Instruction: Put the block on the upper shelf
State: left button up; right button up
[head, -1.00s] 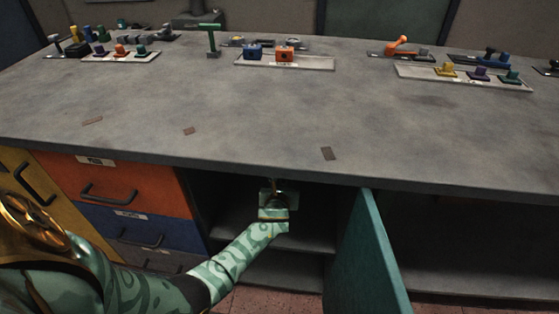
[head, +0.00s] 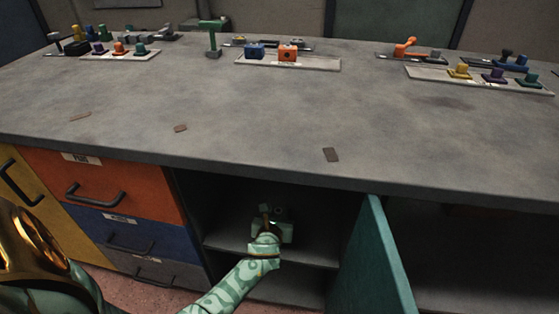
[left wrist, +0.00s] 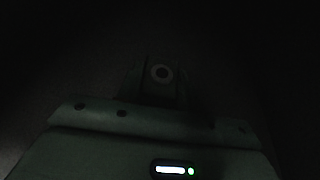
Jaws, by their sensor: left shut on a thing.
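My left gripper (head: 272,212) reaches into the open cupboard under the bench, over the upper shelf (head: 318,250). It is shut on the block, which is mostly hidden behind the gripper and lost in shadow in the head view. In the very dark left wrist view, a dim blocky shape with a pale ring (left wrist: 161,73) shows ahead of the gripper body; I cannot tell whether it is the block. Whether the block touches the shelf cannot be seen. My right gripper is not in view.
The teal cupboard door (head: 376,262) stands open to the right of my left arm. Orange (head: 105,188) and blue (head: 125,232) drawers are at the left. The bench top (head: 250,115) overhangs the cupboard. A lower shelf (head: 295,288) lies below. Coloured fixtures stand along the bench's back.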

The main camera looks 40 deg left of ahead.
aim_at(278, 212)
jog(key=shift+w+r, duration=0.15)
pick_arm(q)
jog(key=shift+f, duration=0.1)
jog(key=o, duration=1.1)
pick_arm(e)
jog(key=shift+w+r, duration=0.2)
pick_arm(q)
jog(key=p+v, duration=0.1)
jog(key=v, duration=0.1)
jog(key=p+v, duration=0.1)
jog(key=v, duration=0.2)
jog(key=shift+r+p, duration=0.35)
jog(key=shift+p, duration=0.05)
jog(key=p+v, duration=0.2)
jog(key=v, duration=0.4)
jog(key=shift+s+f, duration=0.1)
jog(key=shift+s, duration=0.05)
jog(key=shift+s+d, duration=0.25)
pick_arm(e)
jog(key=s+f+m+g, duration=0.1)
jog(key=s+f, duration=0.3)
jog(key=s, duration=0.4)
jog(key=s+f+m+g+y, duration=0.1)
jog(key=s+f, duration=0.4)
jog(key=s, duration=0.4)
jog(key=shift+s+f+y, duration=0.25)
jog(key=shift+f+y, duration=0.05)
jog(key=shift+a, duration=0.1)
